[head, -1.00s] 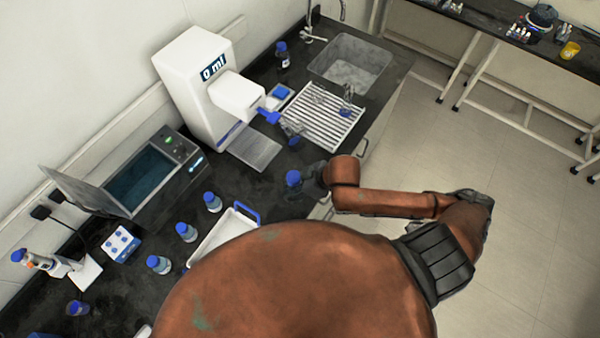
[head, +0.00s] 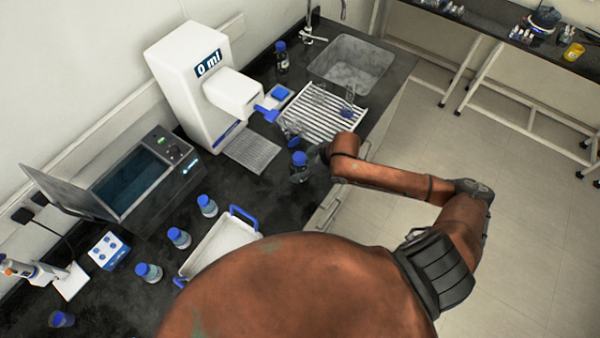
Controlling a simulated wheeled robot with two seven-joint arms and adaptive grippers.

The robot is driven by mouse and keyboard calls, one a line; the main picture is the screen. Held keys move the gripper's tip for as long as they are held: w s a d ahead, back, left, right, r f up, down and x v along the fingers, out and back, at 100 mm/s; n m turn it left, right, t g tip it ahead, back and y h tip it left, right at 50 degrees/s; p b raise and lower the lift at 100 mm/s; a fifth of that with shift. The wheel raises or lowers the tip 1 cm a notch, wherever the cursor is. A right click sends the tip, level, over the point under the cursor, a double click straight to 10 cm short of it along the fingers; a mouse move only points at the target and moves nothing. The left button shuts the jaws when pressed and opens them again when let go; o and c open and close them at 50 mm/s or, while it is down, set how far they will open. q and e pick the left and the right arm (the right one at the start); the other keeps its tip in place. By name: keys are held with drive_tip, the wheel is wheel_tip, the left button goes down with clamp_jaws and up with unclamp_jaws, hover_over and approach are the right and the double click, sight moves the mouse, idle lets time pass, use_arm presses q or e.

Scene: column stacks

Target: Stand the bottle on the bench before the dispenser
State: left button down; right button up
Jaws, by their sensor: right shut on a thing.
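The white dispenser (head: 190,85) stands at the back of the dark bench, its display reading "0 ml". A grey grated plate (head: 252,150) lies at its foot. A blue-capped bottle (head: 299,168) is upright in my right gripper (head: 308,162), to the right of the plate and near the bench's front edge. The right gripper is shut on this bottle; its fingers are small and partly hidden. I cannot tell whether the bottle touches the bench (head: 240,185). My left gripper is not in view.
A slatted rack (head: 322,115) with glassware and a sink (head: 348,65) lie beyond the bottle. Several blue-capped bottles (head: 179,238) stand at the left beside a white tray (head: 215,245). An open-lidded bath (head: 135,185) is behind them. Bench between tray and plate is clear.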

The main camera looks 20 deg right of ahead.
drive_tip(key=shift+w+d+f, duration=0.15)
drive_tip(key=shift+w+f, duration=0.1)
drive_tip(key=shift+f, duration=1.5)
drive_tip(key=shift+f+p, duration=0.1)
drive_tip(key=shift+p, duration=0.2)
drive_tip(key=o, duration=1.7)
drive_tip(key=shift+s, duration=0.1)
drive_tip(key=v, duration=1.2)
